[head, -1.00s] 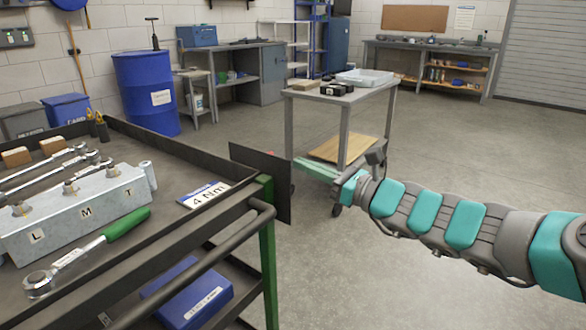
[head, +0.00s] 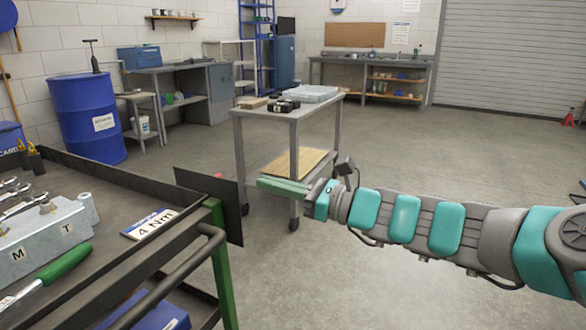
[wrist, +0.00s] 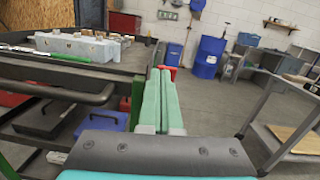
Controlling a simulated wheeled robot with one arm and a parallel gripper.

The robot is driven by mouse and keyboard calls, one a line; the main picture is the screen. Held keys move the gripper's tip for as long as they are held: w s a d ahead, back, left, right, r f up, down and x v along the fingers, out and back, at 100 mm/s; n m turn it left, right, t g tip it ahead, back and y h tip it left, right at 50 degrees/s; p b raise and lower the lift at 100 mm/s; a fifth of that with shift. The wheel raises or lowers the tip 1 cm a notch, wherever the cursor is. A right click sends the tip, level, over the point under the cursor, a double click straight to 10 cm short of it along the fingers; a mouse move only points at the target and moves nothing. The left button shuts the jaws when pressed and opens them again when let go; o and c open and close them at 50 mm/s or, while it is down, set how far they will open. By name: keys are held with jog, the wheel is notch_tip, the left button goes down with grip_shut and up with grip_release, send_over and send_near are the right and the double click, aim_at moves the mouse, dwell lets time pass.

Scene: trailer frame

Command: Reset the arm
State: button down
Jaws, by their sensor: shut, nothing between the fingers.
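My arm reaches in from the right in the head view, stretched out to the left at about the height of the grey cart's lower shelf. My gripper (head: 282,189) shows green fingers that point left, in front of the grey cart (head: 295,116). In the wrist view the two green fingers (wrist: 157,100) lie side by side, closed together with nothing between them. They are apart from the tool cart (head: 150,262) on the left.
The tool cart holds a metal block (head: 38,240), a green-handled wrench (head: 52,272) and a "4 Nm" card (head: 150,223). A dark panel (head: 209,205) stands at its end, near my fingers. A blue barrel (head: 87,118) stands behind. Open floor (head: 440,145) lies to the right.

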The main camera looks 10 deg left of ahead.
jog(key=s+d+f+n+g+h, duration=0.1)
jog(key=s+f+n+g+h, duration=0.25)
jog(key=s+f+n, duration=0.5)
jog(key=s+d+f+n+g+h, duration=0.1)
jog(key=s+f+n+g+h, duration=0.35)
jog(key=s, duration=0.75)
jog(key=s+d+f+n+h, duration=0.2)
jog(key=s+d+f+h, duration=0.1)
jog(key=d, duration=0.4)
jog(key=s+d+f+n+h, duration=0.3)
jog(key=s+d+f, duration=0.1)
jog(key=d, duration=0.4)
jog(key=s+d+f+n+h, duration=0.2)
jog(key=s+d+f+h, duration=0.2)
jog(key=d, duration=0.4)
jog(key=shift+s+n+t, duration=0.3)
jog(key=shift+s, duration=0.35)
jog(key=shift+a, duration=0.1)
